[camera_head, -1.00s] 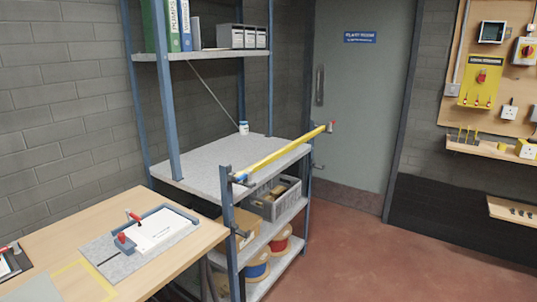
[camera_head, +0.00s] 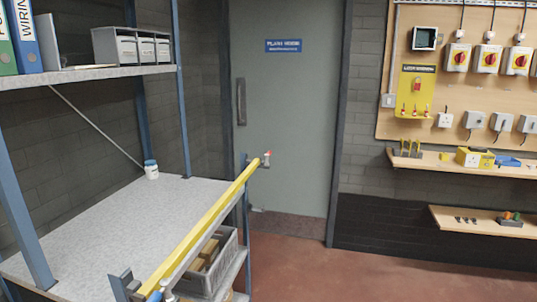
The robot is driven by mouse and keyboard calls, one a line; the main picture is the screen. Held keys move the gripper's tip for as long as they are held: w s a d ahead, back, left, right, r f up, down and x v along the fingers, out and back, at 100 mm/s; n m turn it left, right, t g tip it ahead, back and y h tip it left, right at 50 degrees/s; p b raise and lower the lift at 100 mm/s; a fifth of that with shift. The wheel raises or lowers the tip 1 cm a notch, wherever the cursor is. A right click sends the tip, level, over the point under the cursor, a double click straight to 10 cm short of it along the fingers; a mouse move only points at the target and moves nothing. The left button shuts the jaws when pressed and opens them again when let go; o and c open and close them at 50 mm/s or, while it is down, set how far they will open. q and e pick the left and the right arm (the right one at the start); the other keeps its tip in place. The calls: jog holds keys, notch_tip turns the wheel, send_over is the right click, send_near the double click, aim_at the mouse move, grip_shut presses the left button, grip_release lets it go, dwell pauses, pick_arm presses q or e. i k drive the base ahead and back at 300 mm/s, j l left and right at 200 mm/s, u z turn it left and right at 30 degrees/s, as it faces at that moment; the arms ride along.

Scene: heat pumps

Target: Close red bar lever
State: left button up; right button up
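A yellow bar (camera_head: 208,222) runs along the front edge of the shelf unit. At its far right end is a small fitting with a red part (camera_head: 267,154); it is too small to tell how a lever there stands. At the near end is a fitting with a blue part (camera_head: 155,296), cut by the bottom edge of the picture. Neither of my grippers shows in the head view.
The shelf unit's grey top (camera_head: 110,230) holds a small white jar (camera_head: 151,169). A grey crate (camera_head: 210,270) sits below. A grey-green door (camera_head: 285,110) stands behind. Switch boxes hang on a wooden board (camera_head: 480,80) at right. Red floor (camera_head: 330,265) is clear.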

aim_at(270, 152)
jog(key=i+l+u, duration=0.15)
jog(key=i+l, duration=0.5)
jog(key=i+l+u, duration=0.15)
jog(key=i, duration=0.35)
jog(key=i+l+u, duration=0.15)
jog(key=i, duration=0.35)
jog(key=i+l+u, duration=0.15)
jog(key=i, duration=0.3)
jog(key=i+j, duration=0.1)
jog(key=i+u, duration=0.05)
